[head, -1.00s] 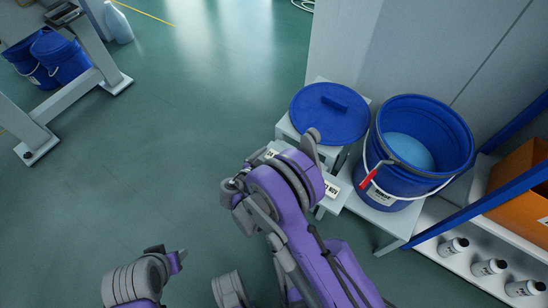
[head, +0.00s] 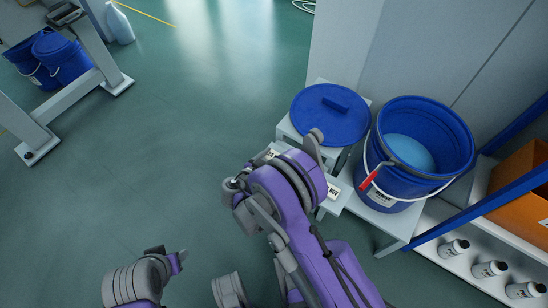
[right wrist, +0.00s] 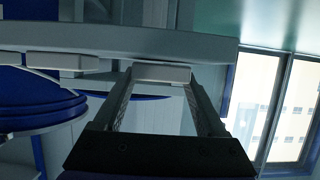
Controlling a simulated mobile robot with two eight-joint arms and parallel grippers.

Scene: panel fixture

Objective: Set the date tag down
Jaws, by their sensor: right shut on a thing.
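My right gripper (right wrist: 160,78) is shut on a small pale block, which I take as the date tag (right wrist: 163,72), in the right wrist view. The tag is close to a long grey edge (right wrist: 110,40); I cannot tell whether they touch. In the head view my purple right wrist covers the fingers, beside the grey step stand (head: 335,205). Two white printed labels show past the wrist, one at its right (head: 333,191) and one at its upper left (head: 272,153); I cannot tell whether either is the held tag. My left gripper is not clearly shown.
A blue lid (head: 328,112) lies on the stand. A blue bucket (head: 440,128) with a red-gripped handle stands to its right. White bottles (head: 489,268) and an orange box (head: 520,190) are on the shelf at right.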

